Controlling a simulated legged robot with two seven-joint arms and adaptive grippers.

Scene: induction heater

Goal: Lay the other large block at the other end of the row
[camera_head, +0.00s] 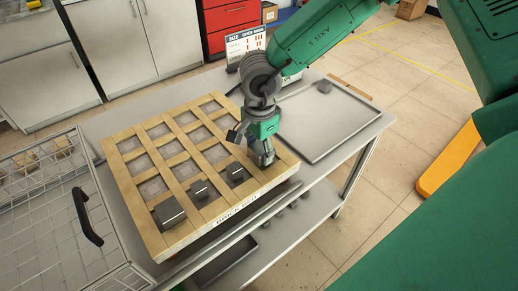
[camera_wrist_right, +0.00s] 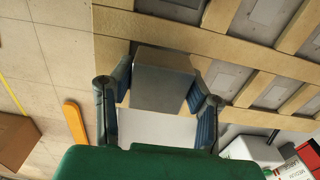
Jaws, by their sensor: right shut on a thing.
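The wooden grid board (camera_head: 150,158) lies on the table, with square pockets between its slats. A large dark grey block (camera_head: 169,212) sits at the near left end of its front row. Two smaller dark blocks, one left (camera_head: 200,190) and one right (camera_head: 235,173), sit further along that row. My right gripper (camera_head: 264,156) is at the row's right end, low over the board's near right corner. In the right wrist view its fingers (camera_wrist_right: 160,100) are shut on the other large block (camera_wrist_right: 162,80), one on each side. Whether that block touches the board cannot be told. My left gripper is out of view.
A grey tray (camera_head: 340,135) lies on the table right of the board. A wire basket (camera_head: 40,225) with a black handle (camera_head: 86,216) stands at the left. A white sign (camera_head: 245,42) stands behind the board. The table's front edge runs close along the board.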

